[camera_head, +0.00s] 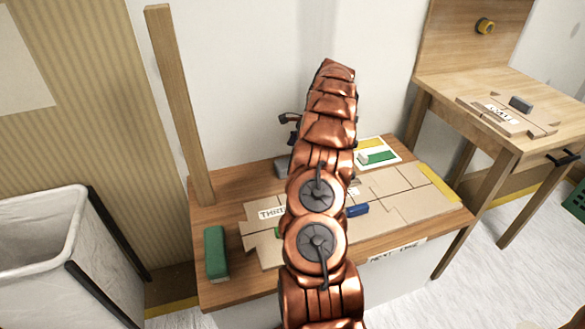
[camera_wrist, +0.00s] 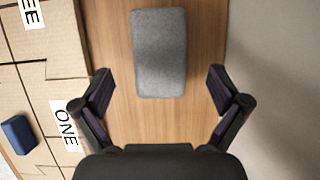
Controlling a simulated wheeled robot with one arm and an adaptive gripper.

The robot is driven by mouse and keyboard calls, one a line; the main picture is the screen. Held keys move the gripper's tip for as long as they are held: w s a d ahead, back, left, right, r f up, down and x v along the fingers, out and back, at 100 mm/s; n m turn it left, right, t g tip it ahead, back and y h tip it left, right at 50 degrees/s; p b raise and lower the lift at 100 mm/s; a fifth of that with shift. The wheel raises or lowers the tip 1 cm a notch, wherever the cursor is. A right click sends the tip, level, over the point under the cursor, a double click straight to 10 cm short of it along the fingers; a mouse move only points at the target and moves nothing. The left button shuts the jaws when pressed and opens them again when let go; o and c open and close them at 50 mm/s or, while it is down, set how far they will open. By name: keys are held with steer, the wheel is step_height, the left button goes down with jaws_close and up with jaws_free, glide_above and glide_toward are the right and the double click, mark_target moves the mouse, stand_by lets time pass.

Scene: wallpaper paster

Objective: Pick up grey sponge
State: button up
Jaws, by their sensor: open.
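The grey sponge (camera_wrist: 160,50) lies on bare wood in the wrist view, long side running up the picture. My gripper (camera_wrist: 159,80) is open and empty, with one finger to each side of the sponge's near end in the picture. Clear gaps show on both sides, and neither finger touches it. The height above the sponge is hard to judge. In the head view a grey block (camera_head: 282,170), seemingly this sponge, shows at the table's back, partly covered by my arm. A dark part of my gripper (camera_head: 289,119) shows above it; its fingertips are not clear there.
Cardboard pieces (camera_head: 400,185) cover much of the table (camera_head: 215,290). A blue block (camera_head: 357,209) and a green block (camera_head: 216,252) lie there. A wooden post (camera_head: 180,105) stands back left, and a wall is behind. Another grey block (camera_head: 521,103) lies on the right table.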

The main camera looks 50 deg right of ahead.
steer(key=x, duration=0.2)
steer(key=b+x, duration=0.1)
steer(key=x, duration=0.1)
steer(key=shift+s+a+f, duration=0.1)
steer(key=shift+s+f, duration=0.05)
steer(key=shift+f, duration=0.3)
steer(key=shift+f+p, duration=0.25)
steer(key=shift+p, duration=0.1)
stand_by(0.7)
steer(key=c, duration=1.1)
steer(key=shift+c, duration=0.2)
steer(key=shift+b, duration=0.4)
steer(key=shift+r, duration=0.2)
step_height(320, 180, up, 4)
steer(key=shift+a+f+p, duration=0.1)
steer(key=shift+p, duration=0.35)
steer(key=shift+s+a+r+p, duration=0.3)
steer(key=shift+s+a, duration=1.05)
steer(key=shift+a, duration=0.9)
steer(key=shift+s+a+r+p, duration=0.15)
steer(key=shift+s+a+p, duration=0.2)
steer(key=shift+s+a, duration=1.5)
steer(key=shift+s+a+r+p, duration=0.3)
steer(key=shift+s+a, duration=0.6)
steer(key=shift+a, duration=1.75)
